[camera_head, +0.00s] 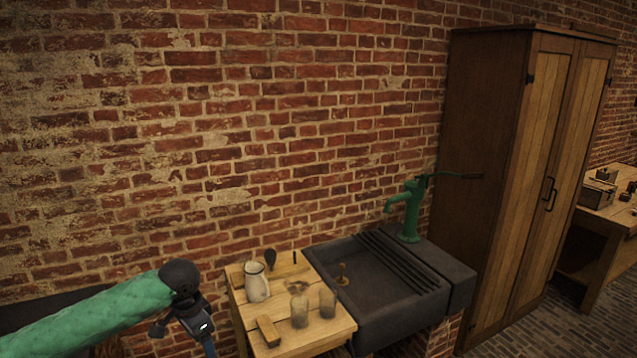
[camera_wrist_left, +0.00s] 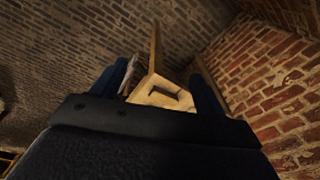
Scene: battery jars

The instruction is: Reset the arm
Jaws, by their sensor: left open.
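My left arm (camera_head: 95,318), in a green sleeve, comes in from the lower left in the head view. Its dark wrist and gripper (camera_head: 205,340) point down, left of the small wooden table (camera_head: 240,312). In the left wrist view the two fingers of the left gripper (camera_wrist_left: 165,88) stand apart, open, with nothing held between them. Pale wooden surfaces (camera_wrist_left: 165,95) show beyond the fingers, at a distance; I cannot tell exactly which part they are. My right gripper is in neither view.
The table carries a pale jug (camera_head: 257,287), two glass jars (camera_head: 299,312) and a wooden block (camera_head: 268,331). A dark stone sink (camera_head: 385,300) with a green hand pump (camera_head: 410,212) stands to its right. A tall wooden cabinet (camera_head: 510,170) is further right. A brick wall (camera_head: 230,120) closes the back.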

